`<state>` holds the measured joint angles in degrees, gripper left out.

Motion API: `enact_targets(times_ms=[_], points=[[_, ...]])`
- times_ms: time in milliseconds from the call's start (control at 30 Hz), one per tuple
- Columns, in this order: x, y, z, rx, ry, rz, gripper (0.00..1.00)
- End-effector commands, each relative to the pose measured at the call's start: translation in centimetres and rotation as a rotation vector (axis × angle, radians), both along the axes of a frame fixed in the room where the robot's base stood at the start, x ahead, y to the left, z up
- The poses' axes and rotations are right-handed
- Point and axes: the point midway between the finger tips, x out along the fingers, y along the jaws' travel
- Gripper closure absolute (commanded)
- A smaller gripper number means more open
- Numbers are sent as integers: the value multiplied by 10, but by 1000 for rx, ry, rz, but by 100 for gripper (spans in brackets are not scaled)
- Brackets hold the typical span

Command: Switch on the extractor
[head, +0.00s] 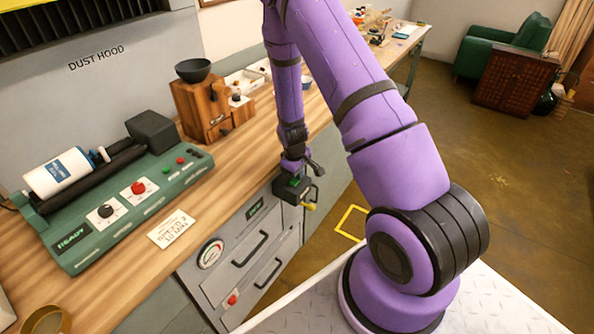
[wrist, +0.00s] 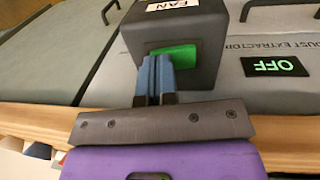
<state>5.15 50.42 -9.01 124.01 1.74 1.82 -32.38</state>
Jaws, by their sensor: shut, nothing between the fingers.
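The extractor's fan switch is a dark box (wrist: 195,60) with a white FAN label (wrist: 176,5) and a green button (wrist: 184,55), in the wrist view. Beside it, a lit readout (wrist: 274,66) on the grey dust extraction panel (wrist: 240,97) reads OFF. My gripper (wrist: 155,60) is shut and empty, its blue fingertips at the box's front, overlapping the left part of the green button; I cannot tell whether they touch it. In the head view the box (head: 288,191) is on the cabinet front below the counter edge, with my gripper just above it, fingers hard to make out.
The wooden counter (head: 225,215) holds a green machine (head: 110,235) with a READY display and a wooden grinder (head: 197,110). The grey cabinet (head: 215,283) has a gauge, drawer handles and a red button. Open floor (head: 480,150) lies to the right.

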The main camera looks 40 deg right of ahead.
Motion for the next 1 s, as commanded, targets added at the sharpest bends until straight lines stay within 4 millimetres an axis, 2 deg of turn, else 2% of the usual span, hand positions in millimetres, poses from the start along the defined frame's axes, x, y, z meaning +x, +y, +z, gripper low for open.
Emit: enact_targets(times_ms=[667,1000], points=[[0,0,-3,31,14,0,100],[-4,10,0,31,15,2,100]])
